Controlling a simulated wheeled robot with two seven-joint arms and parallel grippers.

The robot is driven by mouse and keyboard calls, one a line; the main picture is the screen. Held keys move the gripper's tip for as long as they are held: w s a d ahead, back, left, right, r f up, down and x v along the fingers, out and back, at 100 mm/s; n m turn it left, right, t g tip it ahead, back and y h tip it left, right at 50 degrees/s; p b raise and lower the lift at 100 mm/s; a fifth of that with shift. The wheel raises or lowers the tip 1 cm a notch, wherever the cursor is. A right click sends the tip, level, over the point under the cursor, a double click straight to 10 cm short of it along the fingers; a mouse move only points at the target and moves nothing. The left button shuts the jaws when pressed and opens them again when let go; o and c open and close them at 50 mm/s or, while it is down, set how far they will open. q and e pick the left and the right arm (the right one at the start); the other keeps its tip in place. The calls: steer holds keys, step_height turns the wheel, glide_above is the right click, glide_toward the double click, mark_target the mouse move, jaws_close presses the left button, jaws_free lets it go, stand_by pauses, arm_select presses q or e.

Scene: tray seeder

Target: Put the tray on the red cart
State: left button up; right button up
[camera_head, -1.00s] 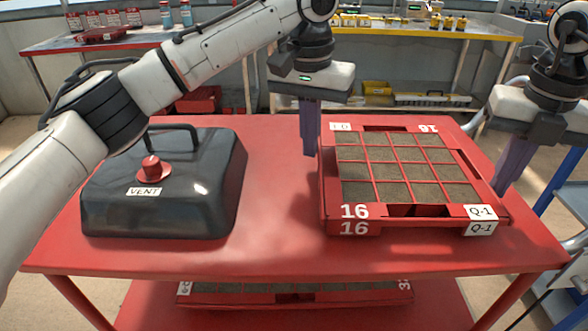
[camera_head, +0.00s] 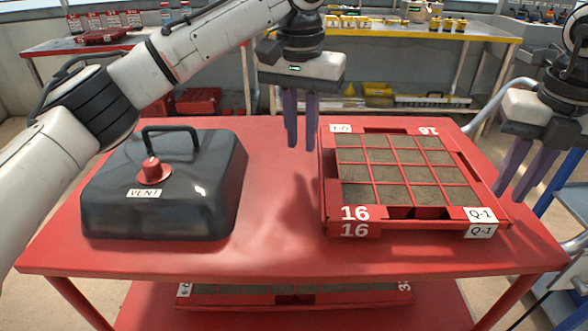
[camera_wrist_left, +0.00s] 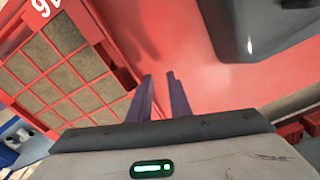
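A red tray (camera_head: 327,190) with a grid of soil-filled cells, marked 16 and Q-1, lies on the right part of the red cart's top (camera_head: 280,240). It seems stacked on a second tray, since another 16 and Q-1 show just below. The tray also shows in the left wrist view (camera_wrist_left: 82,32). My left gripper (camera_head: 299,147) is open and empty, above the cart just left of the tray; its fingers also show in the left wrist view (camera_wrist_left: 160,78). My right gripper (camera_head: 508,197) is open and empty, just right of the tray's right edge.
A black lid (camera_head: 205,180) marked VENT, with a handle and red knob, sits on the cart's left. Another tray (camera_head: 295,300) lies on the lower shelf. Bare top shows between lid and tray. A blue frame (camera_head: 566,200) stands at right; benches stand behind.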

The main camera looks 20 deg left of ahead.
steer(key=shift+r, duration=0.2)
arm_select(q)
step_height(320, 180, up, 10)
steer(key=shift+s+r, duration=0.15)
steer(key=shift+s, duration=0.25)
arm_select(e)
step_height(320, 180, up, 12)
steer(key=s, duration=0.1)
steer(key=shift+f, duration=0.2)
